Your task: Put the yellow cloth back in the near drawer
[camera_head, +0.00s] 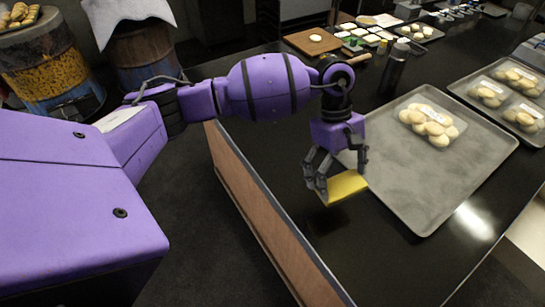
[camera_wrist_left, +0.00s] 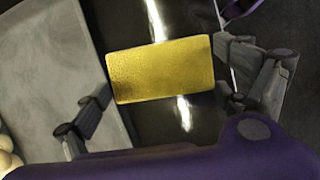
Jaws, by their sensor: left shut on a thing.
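The yellow cloth (camera_head: 345,187) is a flat, folded rectangle. My left gripper (camera_head: 338,180) is shut on it and holds it over the dark counter, just left of the large grey tray. In the left wrist view the cloth (camera_wrist_left: 162,70) lies between the two sets of fingers of the left gripper (camera_wrist_left: 165,85). The height of the cloth above the counter is hard to tell. The near drawer cannot be made out in either view. My right gripper is not in view.
A grey tray (camera_head: 405,190) with bagged rolls (camera_head: 430,122) lies right of the cloth. Another tray (camera_head: 533,133) holds more bags. A dark bottle (camera_head: 394,70) and a cutting board (camera_head: 312,41) stand farther back. The counter's wooden side (camera_head: 255,215) faces left. Barrels (camera_head: 50,70) stand at the back left.

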